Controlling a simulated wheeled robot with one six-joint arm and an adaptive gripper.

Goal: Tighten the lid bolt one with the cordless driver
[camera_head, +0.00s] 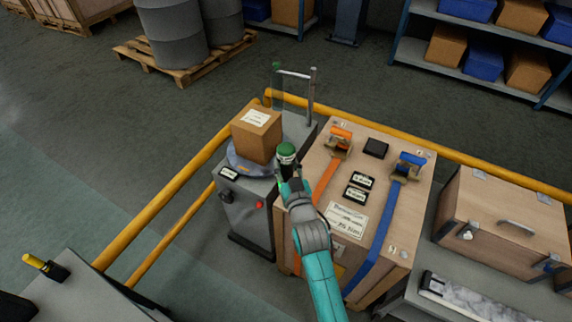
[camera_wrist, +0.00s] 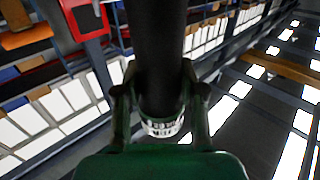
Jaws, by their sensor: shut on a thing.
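My gripper (camera_head: 289,178) is shut on a dark tool with a green top and a pale ring, which looks like the cordless driver (camera_head: 287,150). It is above the gap between the grey cabinet and the strapped wooden crate (camera_head: 320,185). In the wrist view, the gripper fingers (camera_wrist: 160,108) close around the driver's black shaft-like part (camera_wrist: 162,50), with a silvery marked ring near its lower end. The crate's top carries small pale marks at its corners. I cannot make out lid bolt one.
A cardboard box (camera_head: 257,135) sits on the grey cabinet (camera_head: 245,205), left of my gripper. Orange (camera_head: 325,180) and blue (camera_head: 380,235) straps cross the crate. Yellow rails (camera_head: 170,205) run around the area. A wooden case (camera_head: 505,225) stands at right.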

